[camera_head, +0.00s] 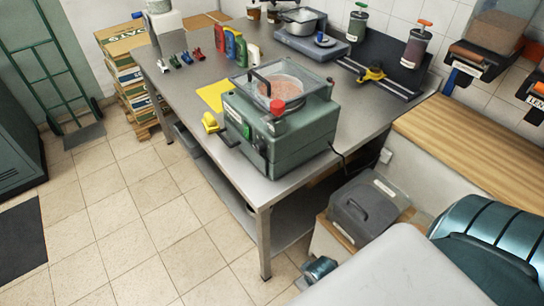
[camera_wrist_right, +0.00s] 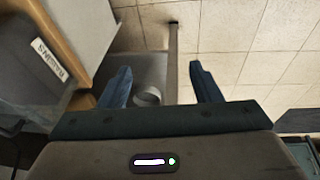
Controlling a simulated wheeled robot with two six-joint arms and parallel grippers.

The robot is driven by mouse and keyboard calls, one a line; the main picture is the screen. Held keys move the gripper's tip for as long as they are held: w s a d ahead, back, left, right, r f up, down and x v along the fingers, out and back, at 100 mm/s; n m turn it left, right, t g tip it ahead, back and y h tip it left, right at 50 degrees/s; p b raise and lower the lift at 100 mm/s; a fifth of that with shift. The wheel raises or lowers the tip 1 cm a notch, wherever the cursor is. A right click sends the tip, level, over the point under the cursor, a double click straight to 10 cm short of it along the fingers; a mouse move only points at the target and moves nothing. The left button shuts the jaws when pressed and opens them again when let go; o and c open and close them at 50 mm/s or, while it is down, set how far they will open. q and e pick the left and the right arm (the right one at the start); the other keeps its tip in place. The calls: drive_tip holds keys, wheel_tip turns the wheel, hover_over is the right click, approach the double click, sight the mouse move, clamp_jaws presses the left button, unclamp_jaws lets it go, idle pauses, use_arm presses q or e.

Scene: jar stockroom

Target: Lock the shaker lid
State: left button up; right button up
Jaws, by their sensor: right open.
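The shaker (camera_head: 280,145) is a green-grey box machine on the near end of the steel table. Its clear lid (camera_head: 305,85), with a black handle, lies over a round dish of reddish-brown material and looks down. A red knob (camera_head: 278,107) stands at the front edge of the lid. A yellow piece (camera_head: 211,122) and a dark lever show at the shaker's left side; whether they hold the lid I cannot tell. My right gripper (camera_wrist_right: 160,82) is open and empty in the right wrist view, with floor and table frame beyond it, away from the shaker. My left gripper is not in view.
Red, blue, yellow and green bottles (camera_head: 235,45) stand behind the shaker beside a yellow sheet (camera_head: 213,94). A grey lidded box (camera_head: 368,205) sits right of the table, near a wooden counter (camera_head: 480,145).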

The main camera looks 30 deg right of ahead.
wheel_tip(320, 180, up, 12)
drive_tip(key=w+t+p, duration=0.2)
drive_tip(key=w, duration=0.1)
drive_tip(key=m+t+p, duration=0.2)
drive_tip(key=t, duration=1.1)
approach(274, 101)
drive_tip(key=shift+h, duration=0.4)
drive_tip(key=w+p, duration=0.1)
drive_tip(key=w, duration=0.2)
drive_tip(key=w+p, duration=0.2)
drive_tip(key=w, duration=0.1)
drive_tip(key=w+d+p, duration=0.1)
drive_tip(key=w, duration=0.2)
drive_tip(key=shift+w+f+p, duration=0.1)
drive_tip(key=shift+f+p, duration=0.15)
drive_tip(key=shift+p, duration=0.05)
drive_tip(key=shift+w+f, duration=0.1)
drive_tip(key=shift+w, duration=0.55)
drive_tip(key=shift+c, duration=0.5)
